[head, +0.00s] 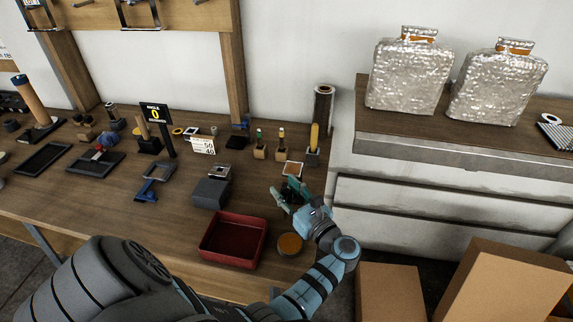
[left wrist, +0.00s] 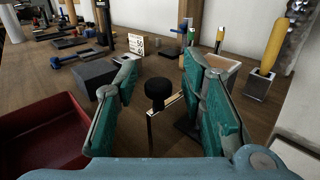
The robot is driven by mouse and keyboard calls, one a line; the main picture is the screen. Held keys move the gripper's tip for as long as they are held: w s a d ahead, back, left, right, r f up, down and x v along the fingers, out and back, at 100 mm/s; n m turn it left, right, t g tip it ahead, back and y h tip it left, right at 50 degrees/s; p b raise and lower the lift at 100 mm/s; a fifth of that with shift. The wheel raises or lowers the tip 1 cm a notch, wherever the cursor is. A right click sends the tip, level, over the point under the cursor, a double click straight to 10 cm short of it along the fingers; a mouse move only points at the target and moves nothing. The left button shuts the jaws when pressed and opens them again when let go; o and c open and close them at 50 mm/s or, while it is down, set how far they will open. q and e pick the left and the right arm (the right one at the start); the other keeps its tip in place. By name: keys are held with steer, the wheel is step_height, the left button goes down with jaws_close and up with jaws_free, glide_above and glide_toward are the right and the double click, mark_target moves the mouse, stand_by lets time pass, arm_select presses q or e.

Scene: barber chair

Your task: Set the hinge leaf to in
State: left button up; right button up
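In the left wrist view, a black round knob (left wrist: 158,90) stands on top of an upright thin plate with a brass-coloured edge (left wrist: 150,132), which looks like the hinge leaf. My left gripper (left wrist: 160,72) is open, with one teal finger on each side of the knob and visible gaps between. In the head view my left gripper (head: 287,193) is low over the right end of the wooden bench, and it hides the knob and plate there. I cannot tell the leaf's exact angle. My right gripper is in neither view.
A red tray (head: 234,240) and an orange-topped round thing (head: 289,244) lie near the gripper. A dark grey block (head: 211,193) stands to the left. A copper-edged square piece (head: 293,169) and small holders with upright tools (head: 313,150) stand behind. Cardboard boxes (head: 390,292) are at the lower right.

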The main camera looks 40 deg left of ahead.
arm_select(q)
step_height(320, 180, up, 10)
steer(key=shift+r, duration=0.1)
stand_by(0.5)
